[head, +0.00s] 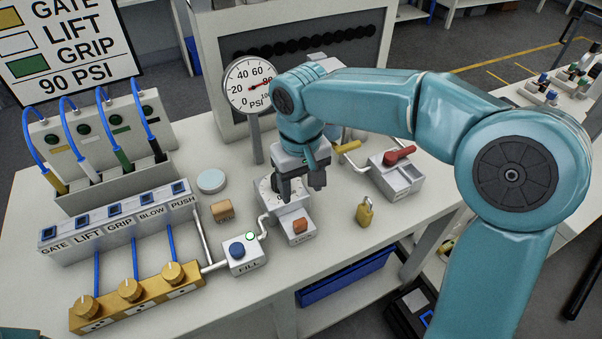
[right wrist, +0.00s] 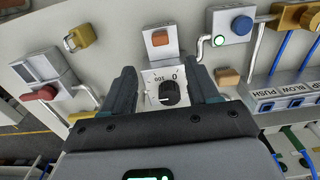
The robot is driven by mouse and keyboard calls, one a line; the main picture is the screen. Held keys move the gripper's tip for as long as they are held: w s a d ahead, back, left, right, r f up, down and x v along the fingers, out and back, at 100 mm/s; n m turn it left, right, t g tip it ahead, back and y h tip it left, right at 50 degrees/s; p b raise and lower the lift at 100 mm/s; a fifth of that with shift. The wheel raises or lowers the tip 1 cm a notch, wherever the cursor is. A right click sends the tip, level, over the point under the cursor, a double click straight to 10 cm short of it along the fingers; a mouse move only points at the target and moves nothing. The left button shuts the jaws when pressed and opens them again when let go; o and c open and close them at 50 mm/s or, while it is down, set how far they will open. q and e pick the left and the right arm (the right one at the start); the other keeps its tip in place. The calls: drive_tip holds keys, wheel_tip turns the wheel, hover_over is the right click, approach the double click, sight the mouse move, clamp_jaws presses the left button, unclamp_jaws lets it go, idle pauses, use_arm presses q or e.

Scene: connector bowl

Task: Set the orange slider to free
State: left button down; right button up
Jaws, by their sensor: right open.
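The orange slider (head: 300,226) sits on a small white box (head: 299,238) at the table's middle front; the lettering on its front is too small to read surely. In the right wrist view the slider (right wrist: 160,38) shows above and beyond the fingertips, untouched. My right gripper (head: 301,187) points down, open and empty, just behind the slider over a white dial box. In the right wrist view a black knob (right wrist: 169,93) with a scale of 0 and 100 shows between its fingers. My left gripper is not in view.
A FILL box (head: 244,255) with a blue button and pipe stands left of the slider. A wooden block (head: 222,211) lies behind it. A brass padlock (head: 365,212) and a red-handled valve (head: 399,156) are to the right. The gauge (head: 250,84) stands behind.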

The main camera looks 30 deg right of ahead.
wheel_tip(320, 180, up, 3)
drive_tip(key=shift+f, duration=0.1)
drive_tip(key=shift+s, duration=0.1)
idle(0.5)
